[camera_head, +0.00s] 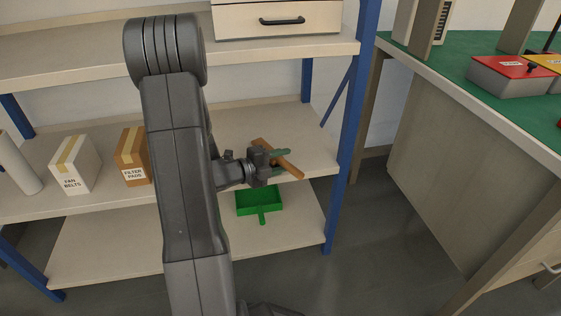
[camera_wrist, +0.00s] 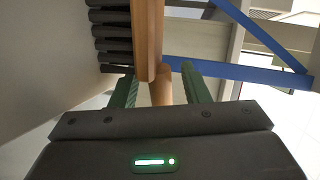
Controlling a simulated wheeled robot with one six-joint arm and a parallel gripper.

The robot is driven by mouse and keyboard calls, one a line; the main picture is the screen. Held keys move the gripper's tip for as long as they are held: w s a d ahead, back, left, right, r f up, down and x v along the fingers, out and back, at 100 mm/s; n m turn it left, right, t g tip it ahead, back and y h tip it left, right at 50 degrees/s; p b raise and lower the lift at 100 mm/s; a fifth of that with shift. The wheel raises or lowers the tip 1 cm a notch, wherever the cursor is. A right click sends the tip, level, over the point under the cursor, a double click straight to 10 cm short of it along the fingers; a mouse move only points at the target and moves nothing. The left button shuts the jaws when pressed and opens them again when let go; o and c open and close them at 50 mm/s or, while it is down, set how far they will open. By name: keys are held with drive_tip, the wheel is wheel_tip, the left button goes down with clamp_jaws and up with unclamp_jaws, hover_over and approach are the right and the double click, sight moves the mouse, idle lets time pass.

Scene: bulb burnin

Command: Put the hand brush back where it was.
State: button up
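The hand brush (camera_head: 291,170) has a wooden body and handle. It lies slantwise at the front right of the middle shelf (camera_head: 230,130). In the wrist view its wooden block (camera_wrist: 147,40) runs down the picture, with dark bristles (camera_wrist: 112,40) on its left, facing the pale shelf surface. The handle passes between the green fingers of my gripper (camera_wrist: 158,85). Gaps show on both sides of the handle, so the fingers look open around it. In the head view my gripper (camera_head: 277,157) reaches the brush from the left. Bristle contact with the shelf is not clear.
A green dustpan (camera_head: 258,201) is below the brush, at the lower shelf. A white box (camera_head: 74,165) and a brown box (camera_head: 132,156) stand left on the middle shelf. A blue post (camera_head: 347,140) stands close right. A green-topped bench (camera_head: 480,90) is further right.

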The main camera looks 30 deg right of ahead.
drive_tip(key=shift+r, duration=0.2)
drive_tip(key=p+v, duration=0.3)
drive_tip(key=v, duration=0.9)
drive_tip(key=shift+p, duration=0.35)
drive_tip(key=shift+f, duration=0.1)
